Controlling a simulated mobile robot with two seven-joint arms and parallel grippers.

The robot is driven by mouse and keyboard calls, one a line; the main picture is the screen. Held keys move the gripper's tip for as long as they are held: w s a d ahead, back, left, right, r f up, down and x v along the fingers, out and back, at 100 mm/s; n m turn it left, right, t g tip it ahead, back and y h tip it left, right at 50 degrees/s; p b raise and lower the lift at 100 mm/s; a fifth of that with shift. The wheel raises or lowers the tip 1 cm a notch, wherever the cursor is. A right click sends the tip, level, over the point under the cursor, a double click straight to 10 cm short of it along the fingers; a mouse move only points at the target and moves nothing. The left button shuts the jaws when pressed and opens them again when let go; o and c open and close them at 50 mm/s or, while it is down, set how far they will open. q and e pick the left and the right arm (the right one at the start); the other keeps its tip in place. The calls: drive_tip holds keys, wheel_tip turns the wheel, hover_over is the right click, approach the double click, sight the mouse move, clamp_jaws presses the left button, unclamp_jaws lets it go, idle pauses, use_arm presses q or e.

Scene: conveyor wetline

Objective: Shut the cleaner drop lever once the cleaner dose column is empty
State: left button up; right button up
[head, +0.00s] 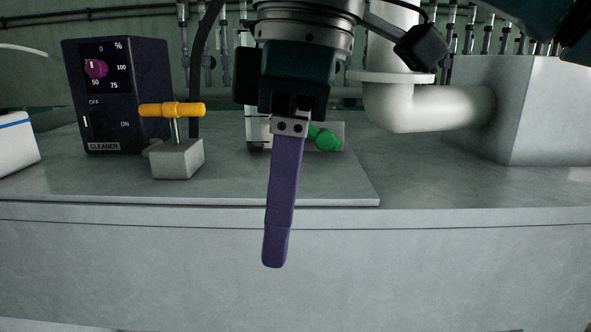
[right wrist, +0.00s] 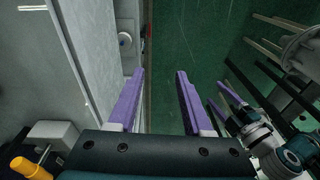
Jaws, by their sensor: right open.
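My right gripper (head: 274,262) hangs in the middle of the head view, seen edge-on, its purple fingers pointing down in front of the bench's front edge. In the right wrist view its two fingers (right wrist: 160,72) stand apart with nothing between them. A yellow T-shaped handle (head: 172,109) sits crosswise on a grey block to the gripper's left; it also shows in the wrist view (right wrist: 30,168). A green handle (head: 325,138) is partly hidden behind the gripper. No label marks either as the drop lever. The dose column cannot be made out. My left gripper (right wrist: 225,100) seems partly visible, its opening unclear.
A dark box (head: 118,95) labelled CLEANER, with a magenta dial and an OFF/ON switch, stands left on the bench (head: 450,185). A white pipe (head: 420,110) bends into a grey block (head: 540,110) at right. Bare bench lies right of the gripper.

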use_arm(q)
drive_tip(key=shift+s+d+f, duration=0.1)
drive_tip(key=shift+s, duration=0.3)
use_arm(e)
drive_tip(key=shift+s+a+f, duration=0.15)
drive_tip(key=shift+s+f, duration=0.45)
drive_tip(key=shift+s, duration=0.05)
